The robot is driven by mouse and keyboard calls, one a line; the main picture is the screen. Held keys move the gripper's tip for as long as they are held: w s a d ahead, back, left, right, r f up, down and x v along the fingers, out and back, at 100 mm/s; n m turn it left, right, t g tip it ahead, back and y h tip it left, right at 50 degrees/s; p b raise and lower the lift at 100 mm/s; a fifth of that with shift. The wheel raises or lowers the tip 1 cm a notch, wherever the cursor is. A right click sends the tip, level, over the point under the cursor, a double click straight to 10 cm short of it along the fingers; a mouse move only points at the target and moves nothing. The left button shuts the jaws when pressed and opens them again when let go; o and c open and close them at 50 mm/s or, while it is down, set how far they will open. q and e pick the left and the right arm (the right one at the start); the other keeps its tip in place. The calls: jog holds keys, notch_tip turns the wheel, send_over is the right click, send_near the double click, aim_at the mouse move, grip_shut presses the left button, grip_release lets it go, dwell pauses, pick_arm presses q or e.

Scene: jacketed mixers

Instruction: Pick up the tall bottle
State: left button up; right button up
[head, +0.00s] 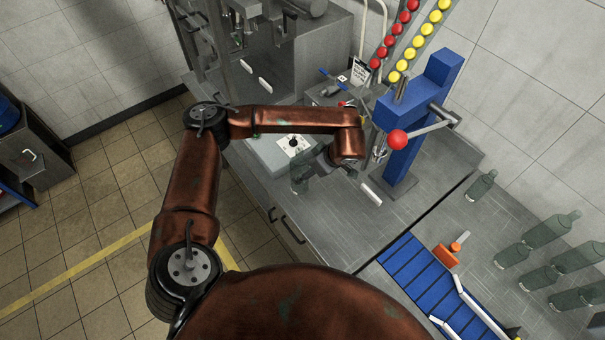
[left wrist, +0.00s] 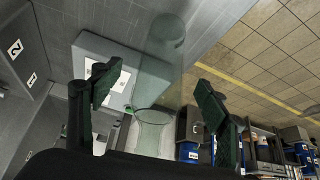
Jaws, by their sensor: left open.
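A clear greenish bottle (head: 299,179) is at the front edge of the grey bench, beside a pale box. My left gripper (head: 317,165) is right beside it, its fingers partly hidden by my wrist in the head view. In the left wrist view the see-through bottle (left wrist: 160,75) lies between the two spread dark fingers of my open left gripper (left wrist: 157,93), with visible space on both sides. Whether the bottle stands on anything is hard to tell through its glass. My right gripper is not in view.
The pale box with a marked label (head: 291,145) is just behind the bottle. A blue press stand with a red knob (head: 397,139) stands to the right. Several green bottles (head: 550,231) stand at the far right, beyond a blue conveyor (head: 410,270).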

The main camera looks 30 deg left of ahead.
pick_arm(q)
jog(key=p+x, duration=0.1)
jog(key=x, duration=0.6)
jog(key=shift+s+a+f, duration=0.15)
jog(key=shift+a, duration=0.05)
jog(key=shift+c, duration=0.3)
jog(key=c, duration=1.4)
jog(key=shift+c, duration=0.4)
